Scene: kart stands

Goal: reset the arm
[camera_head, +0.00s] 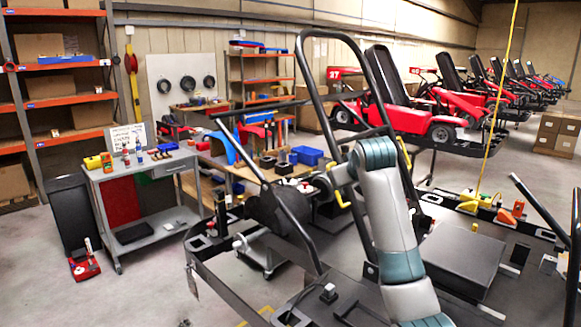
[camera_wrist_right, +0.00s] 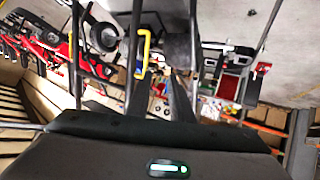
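One of my arms (camera_head: 386,215), with grey and teal links, rises from the bottom of the head view, right of centre. It bends at a raised joint and reaches away among the black tubes of a kart frame (camera_head: 305,100). I cannot make out its gripper there. In the right wrist view, two dark fingers of my right gripper (camera_wrist_right: 162,82) stand apart. I see nothing held between them, and black tubes with a yellow grip (camera_wrist_right: 140,68) show beyond the fingers. My left gripper is in neither view.
A grey workbench (camera_head: 142,172) with small tools stands at the left, beside orange shelves (camera_head: 70,133). Red karts (camera_head: 420,118) on stands line the back right. A black flat box (camera_head: 457,257) is on the near kart frame. Grey floor is free at lower left.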

